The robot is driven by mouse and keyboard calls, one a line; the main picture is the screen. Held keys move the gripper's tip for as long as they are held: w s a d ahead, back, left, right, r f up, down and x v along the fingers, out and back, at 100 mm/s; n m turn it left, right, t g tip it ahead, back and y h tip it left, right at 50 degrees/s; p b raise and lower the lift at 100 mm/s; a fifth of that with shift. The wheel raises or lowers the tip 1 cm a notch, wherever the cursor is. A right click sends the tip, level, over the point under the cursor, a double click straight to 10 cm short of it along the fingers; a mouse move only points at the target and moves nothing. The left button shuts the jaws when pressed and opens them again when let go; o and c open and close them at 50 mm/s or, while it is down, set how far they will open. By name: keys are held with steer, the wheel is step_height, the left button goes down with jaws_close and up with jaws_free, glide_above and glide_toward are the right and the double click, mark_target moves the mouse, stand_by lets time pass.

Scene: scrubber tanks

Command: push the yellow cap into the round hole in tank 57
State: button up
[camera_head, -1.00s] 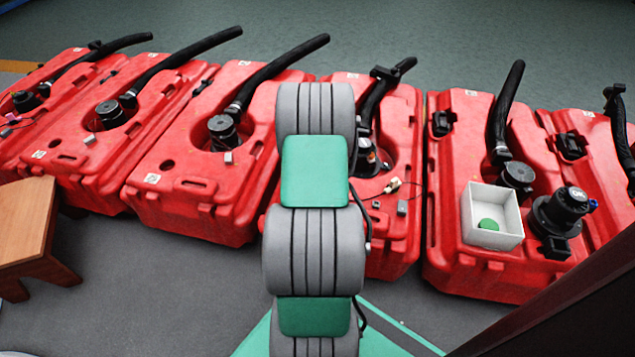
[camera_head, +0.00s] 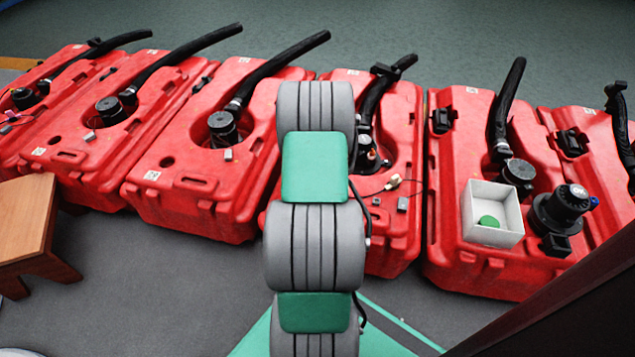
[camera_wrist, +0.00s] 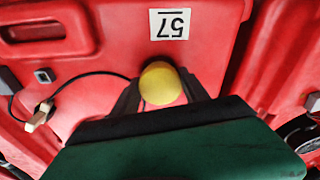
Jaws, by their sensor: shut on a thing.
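The yellow cap (camera_wrist: 160,84) is between the fingers of my gripper (camera_wrist: 161,90) in the wrist view. The gripper is shut on it. The cap is in front of the red top of tank 57 (camera_wrist: 218,65), just below the white label 57 (camera_wrist: 170,24), which appears upside down. I see no round hole; the cap and gripper may cover it. I cannot tell whether the cap touches the tank. In the head view, tank 57 seems to be the red tank (camera_head: 399,115) behind my arm, which hides the gripper and cap.
A cable with a pale connector (camera_wrist: 40,116) lies left of the gripper. Similar red tanks (camera_head: 185,205) stand on both sides. A white box (camera_head: 493,240) with a green disc (camera_head: 489,221) sits on the tank to the right. A wooden stool (camera_head: 25,225) stands at left.

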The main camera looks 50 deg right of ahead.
steer(key=shift+f, duration=0.15)
steer(key=shift+f, duration=0.25)
steer(key=shift+a+f, duration=0.1)
steer(key=shift+f, duration=0.3)
stand_by(1.0)
steer(key=o, duration=1.3)
steer(key=shift+s+f, duration=0.1)
steer(key=shift+o, duration=0.6)
